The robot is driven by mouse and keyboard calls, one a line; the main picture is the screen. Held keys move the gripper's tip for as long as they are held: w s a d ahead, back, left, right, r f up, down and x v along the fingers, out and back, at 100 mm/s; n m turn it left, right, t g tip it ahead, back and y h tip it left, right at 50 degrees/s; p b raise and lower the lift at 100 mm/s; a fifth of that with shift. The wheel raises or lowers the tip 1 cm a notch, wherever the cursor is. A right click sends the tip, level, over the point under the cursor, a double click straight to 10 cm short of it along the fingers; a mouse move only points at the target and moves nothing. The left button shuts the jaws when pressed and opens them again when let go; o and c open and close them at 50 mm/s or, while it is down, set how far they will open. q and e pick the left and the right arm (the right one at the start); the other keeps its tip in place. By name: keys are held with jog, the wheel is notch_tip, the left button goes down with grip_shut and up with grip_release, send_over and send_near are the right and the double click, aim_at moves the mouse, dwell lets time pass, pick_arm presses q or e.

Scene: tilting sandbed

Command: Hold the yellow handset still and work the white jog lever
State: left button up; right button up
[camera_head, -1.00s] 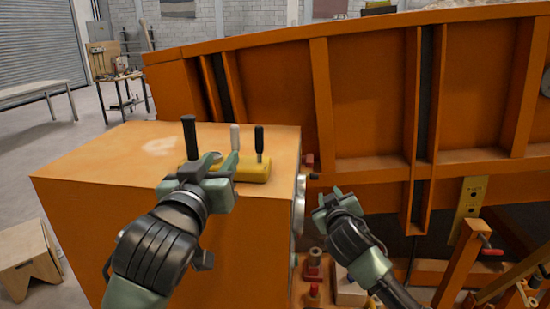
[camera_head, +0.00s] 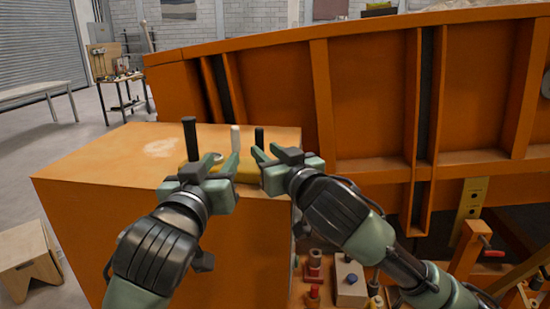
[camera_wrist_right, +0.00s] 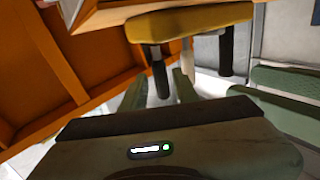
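The yellow handset (camera_head: 246,172) lies on top of the orange cabinet (camera_head: 90,170), partly hidden by my grippers. It bears a white jog lever (camera_head: 235,139) between two black levers. In the right wrist view the handset (camera_wrist_right: 190,22) and white lever (camera_wrist_right: 187,60) appear upside down. My left gripper (camera_head: 220,160) is at the handset's near left side with its fingers apart; I cannot tell whether they touch it. My right gripper (camera_head: 265,153) is open at the handset's right end. In the right wrist view its fingers (camera_wrist_right: 160,88) stand apart, with a black lever showing between them.
A large orange sandbed wall (camera_head: 370,100) rises behind and right of the cabinet. A wooden stool (camera_head: 35,262) stands on the floor at the left. The cabinet's left top is clear.

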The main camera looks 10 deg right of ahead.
aim_at(262, 148)
jog(key=shift+x, duration=2.15)
jog(key=shift+c, duration=0.3)
grip_shut()
jog(key=shift+f, duration=0.1)
